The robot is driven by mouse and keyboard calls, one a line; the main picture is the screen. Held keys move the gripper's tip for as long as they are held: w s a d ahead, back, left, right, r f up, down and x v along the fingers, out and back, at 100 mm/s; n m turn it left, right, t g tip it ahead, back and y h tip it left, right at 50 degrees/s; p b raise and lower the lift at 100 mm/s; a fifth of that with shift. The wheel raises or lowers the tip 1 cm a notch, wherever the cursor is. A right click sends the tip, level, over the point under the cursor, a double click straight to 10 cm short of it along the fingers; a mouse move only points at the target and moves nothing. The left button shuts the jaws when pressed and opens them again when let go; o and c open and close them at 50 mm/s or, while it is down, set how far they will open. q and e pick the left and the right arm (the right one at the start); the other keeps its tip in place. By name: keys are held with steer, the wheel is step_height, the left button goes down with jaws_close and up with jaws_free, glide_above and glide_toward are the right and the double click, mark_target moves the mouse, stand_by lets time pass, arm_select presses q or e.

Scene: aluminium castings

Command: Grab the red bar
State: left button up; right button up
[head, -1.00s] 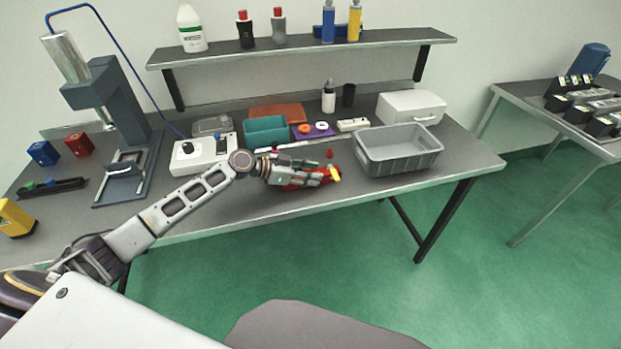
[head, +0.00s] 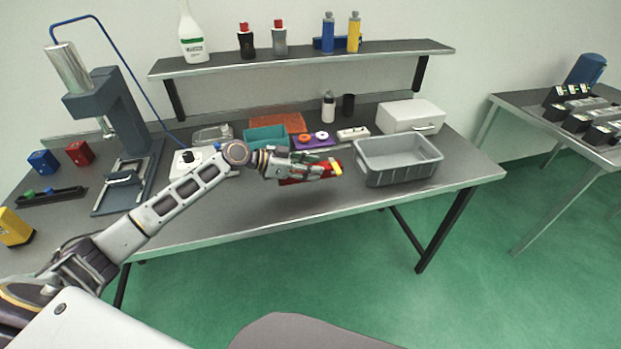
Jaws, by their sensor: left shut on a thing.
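My left gripper (head: 322,167) is shut on a red bar (head: 291,182) and holds it above the front part of the workbench, just left of the grey bin. The bar lies roughly level and part of it is hidden by the fingers. A yellow piece (head: 336,168) shows at the fingertips. My right gripper is not in the head view.
The grey open bin (head: 398,178) stands at the bench's right, in front of a white box (head: 410,116). A teal bin (head: 265,138) and a white control box (head: 190,162) sit behind my arm. A press (head: 115,120) stands left. The bench (head: 250,215) front is clear.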

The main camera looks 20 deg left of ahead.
arm_select(q)
steer(key=shift+r, duration=1.75)
